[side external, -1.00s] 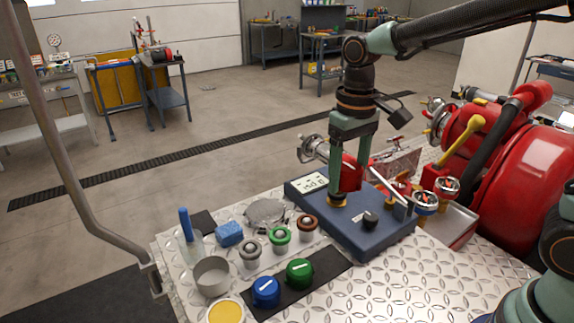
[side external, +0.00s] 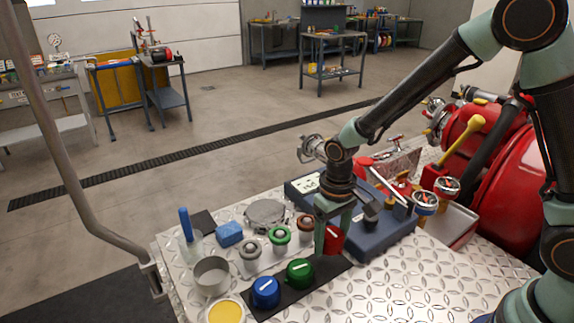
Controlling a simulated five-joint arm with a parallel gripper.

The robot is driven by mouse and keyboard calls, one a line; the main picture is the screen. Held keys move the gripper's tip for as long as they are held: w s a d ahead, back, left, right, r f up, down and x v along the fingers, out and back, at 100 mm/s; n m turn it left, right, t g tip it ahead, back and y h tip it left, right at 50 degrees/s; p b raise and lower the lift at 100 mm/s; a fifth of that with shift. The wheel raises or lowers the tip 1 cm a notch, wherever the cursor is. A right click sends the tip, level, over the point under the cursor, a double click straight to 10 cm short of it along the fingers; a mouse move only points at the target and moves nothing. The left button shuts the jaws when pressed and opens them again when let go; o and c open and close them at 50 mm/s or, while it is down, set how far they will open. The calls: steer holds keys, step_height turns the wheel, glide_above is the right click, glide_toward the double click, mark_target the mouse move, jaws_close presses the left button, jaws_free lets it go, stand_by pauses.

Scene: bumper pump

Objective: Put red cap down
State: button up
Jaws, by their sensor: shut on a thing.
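My gripper (side external: 332,246) points down and is shut on the red cap (side external: 334,238). The red cap shows between the two fingers, with a small white mark on its face. Cap and fingertips are at the right end of the black mat (side external: 329,266); I cannot tell whether the cap touches the mat. The green cap (side external: 300,271) sits on the mat just left of my gripper. The blue cap (side external: 265,291) sits farther left on the mat.
A blue tester box (side external: 385,240) is close behind my gripper. A metal cup (side external: 211,275) and a yellow-filled dish (side external: 226,311) are at left. Bare tread plate (side external: 420,285) lies to the right.

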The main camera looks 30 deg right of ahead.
mark_target(329, 262)
steer(key=shift+f, duration=1.85)
steer(key=shift+f, duration=0.1)
steer(key=shift+f, duration=0.5)
steer(key=o, duration=1.6)
steer(key=shift+c, duration=0.2)
